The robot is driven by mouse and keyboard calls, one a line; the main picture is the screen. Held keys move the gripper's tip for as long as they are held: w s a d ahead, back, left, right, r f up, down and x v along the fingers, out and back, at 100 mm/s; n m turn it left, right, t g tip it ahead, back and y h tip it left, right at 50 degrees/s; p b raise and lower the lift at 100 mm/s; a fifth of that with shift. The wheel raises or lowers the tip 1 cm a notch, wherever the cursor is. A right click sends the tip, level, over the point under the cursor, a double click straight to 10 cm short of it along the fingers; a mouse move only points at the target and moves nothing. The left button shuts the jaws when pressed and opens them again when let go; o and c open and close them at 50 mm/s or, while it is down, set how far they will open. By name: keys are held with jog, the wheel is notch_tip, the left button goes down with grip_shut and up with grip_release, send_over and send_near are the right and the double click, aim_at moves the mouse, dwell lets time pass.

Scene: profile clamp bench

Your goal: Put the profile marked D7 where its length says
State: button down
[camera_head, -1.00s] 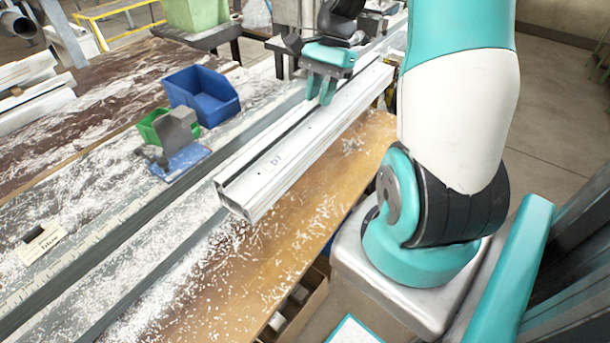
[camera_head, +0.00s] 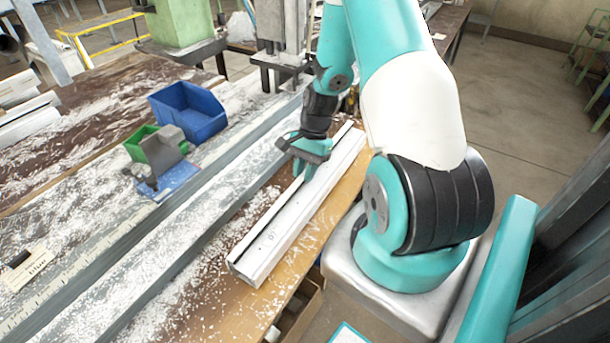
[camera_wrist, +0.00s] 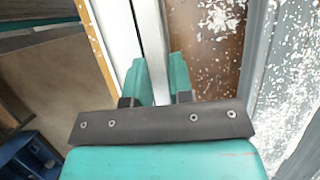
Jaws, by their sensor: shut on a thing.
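The profile marked D7 (camera_head: 288,222) is a long pale aluminium bar lying lengthwise above the front wooden strip of the bench. Its mark is small, on the upper face towards the near end. My gripper (camera_head: 303,171) is shut on it, past its middle towards the far end. In the wrist view, the green fingers of my gripper (camera_wrist: 157,80) stand on both sides of a narrow wall of the profile (camera_wrist: 149,30). I cannot tell whether its underside touches the bench. The fingers and arm hide part of the far half.
A grey stop on a blue plate (camera_head: 180,178), a green bin (camera_head: 140,150) and a blue bin (camera_head: 190,112) stand left. Shavings lie around. A compartmented box (camera_head: 303,308) sits below the front edge.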

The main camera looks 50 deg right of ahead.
jog(key=shift+f, duration=1.15)
jog(key=c, duration=1)
grip_release()
jog(key=shift+f, duration=0.15)
